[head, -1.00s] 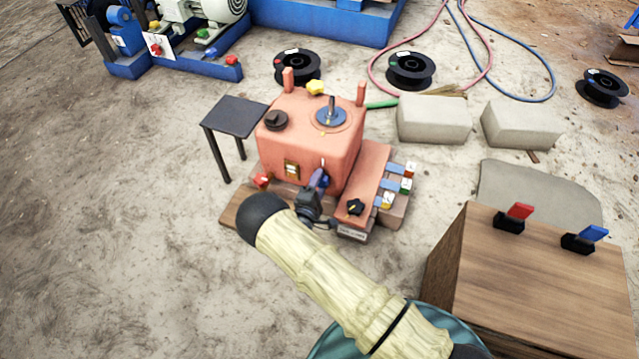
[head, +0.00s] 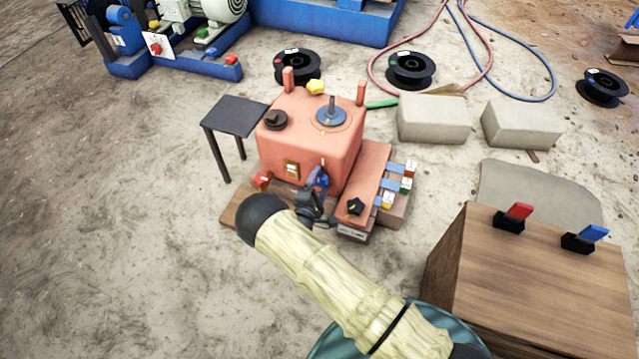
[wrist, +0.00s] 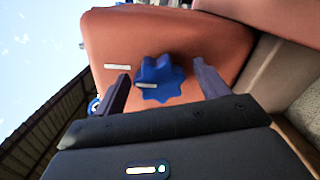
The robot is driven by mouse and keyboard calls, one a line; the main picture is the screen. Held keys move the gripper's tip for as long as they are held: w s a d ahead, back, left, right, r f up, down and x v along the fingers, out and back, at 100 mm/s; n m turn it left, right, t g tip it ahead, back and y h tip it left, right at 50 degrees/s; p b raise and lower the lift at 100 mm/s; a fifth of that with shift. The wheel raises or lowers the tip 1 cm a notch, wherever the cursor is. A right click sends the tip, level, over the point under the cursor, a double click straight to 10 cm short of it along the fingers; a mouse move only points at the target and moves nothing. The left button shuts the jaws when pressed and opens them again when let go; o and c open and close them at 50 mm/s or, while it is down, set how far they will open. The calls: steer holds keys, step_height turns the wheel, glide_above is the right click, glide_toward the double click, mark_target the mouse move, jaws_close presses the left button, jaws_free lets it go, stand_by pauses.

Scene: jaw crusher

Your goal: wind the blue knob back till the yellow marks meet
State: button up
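The blue knob (wrist: 160,78) is a lobed knob on the front face of the salmon crusher housing (wrist: 195,35). It also shows in the head view (head: 317,178), partly behind my gripper. Another pale mark (wrist: 117,67) is on the housing, to the upper left of the knob; the two are apart and not in line. My gripper (wrist: 160,69) is open, one finger on each side of the knob, with a gap showing at both. My gripper (head: 314,192) is small in the head view.
A red knob (head: 262,180) is left of the blue one, and a black knob (head: 355,207) is on the ledge to the right. A wooden box (head: 530,275) with red and blue levers stands at right.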

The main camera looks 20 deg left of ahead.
steer(key=shift+s, duration=0.1)
steer(key=s+a+p, duration=0.1)
steer(key=s+p, duration=0.5)
steer(key=s, duration=1.1)
steer(key=shift+a+p, duration=0.15)
steer(key=shift+p, duration=0.15)
